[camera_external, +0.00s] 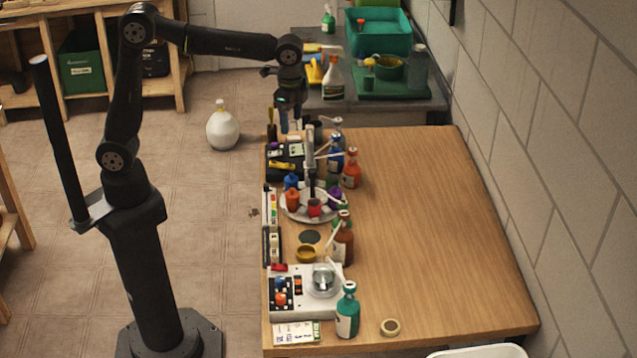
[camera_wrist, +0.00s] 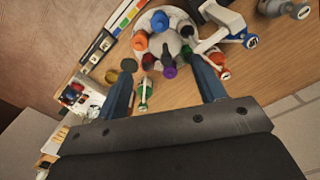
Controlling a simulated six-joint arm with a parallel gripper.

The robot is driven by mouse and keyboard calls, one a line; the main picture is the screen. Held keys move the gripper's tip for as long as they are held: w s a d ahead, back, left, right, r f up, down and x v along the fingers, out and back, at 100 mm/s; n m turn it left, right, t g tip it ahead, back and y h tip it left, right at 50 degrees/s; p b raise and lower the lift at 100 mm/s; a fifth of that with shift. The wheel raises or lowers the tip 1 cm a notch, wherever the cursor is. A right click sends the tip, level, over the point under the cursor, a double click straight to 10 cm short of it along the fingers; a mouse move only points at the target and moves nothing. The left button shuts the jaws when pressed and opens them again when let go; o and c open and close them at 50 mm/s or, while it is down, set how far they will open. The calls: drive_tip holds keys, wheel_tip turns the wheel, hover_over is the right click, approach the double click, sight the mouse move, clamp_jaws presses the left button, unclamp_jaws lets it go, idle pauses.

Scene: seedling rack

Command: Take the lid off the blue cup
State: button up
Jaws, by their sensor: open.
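A small blue cup (camera_external: 291,181) stands on the round white rack (camera_external: 292,211) on the wooden table, behind an orange cup. Its top is too small to tell the lid from the body. In the wrist view the blue cup (camera_wrist: 159,20) is at the rack's upper part, near an orange cup (camera_wrist: 140,41). My gripper (camera_external: 291,127) is above the table's far left corner, higher than the blue cup and apart from it. In the wrist view my gripper (camera_wrist: 163,84) has its two blue-grey fingers wide apart, with nothing held between them.
A red cup (camera_external: 314,208) and a purple cup (camera_external: 334,197) share the rack, around a central post. Spray bottles, such as a brown one (camera_external: 343,247), line its right side. A white device (camera_external: 303,298) stands nearer. The table's right half is mostly clear.

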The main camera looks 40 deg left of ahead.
drive_tip(key=f+m, duration=0.2)
drive_tip(key=m, duration=0.1)
hover_over(291, 174)
drive_tip(key=f, duration=1.1)
drive_tip(key=shift+d+f, duration=0.25)
drive_tip(key=shift+d, duration=0.15)
drive_tip(key=shift+a+f, duration=0.2)
drive_tip(key=shift+f, duration=1.15)
drive_tip(key=shift+a+f, duration=0.2)
drive_tip(key=shift+f, duration=1.15)
drive_tip(key=shift+c, duration=0.4)
drive_tip(key=c, duration=0.9)
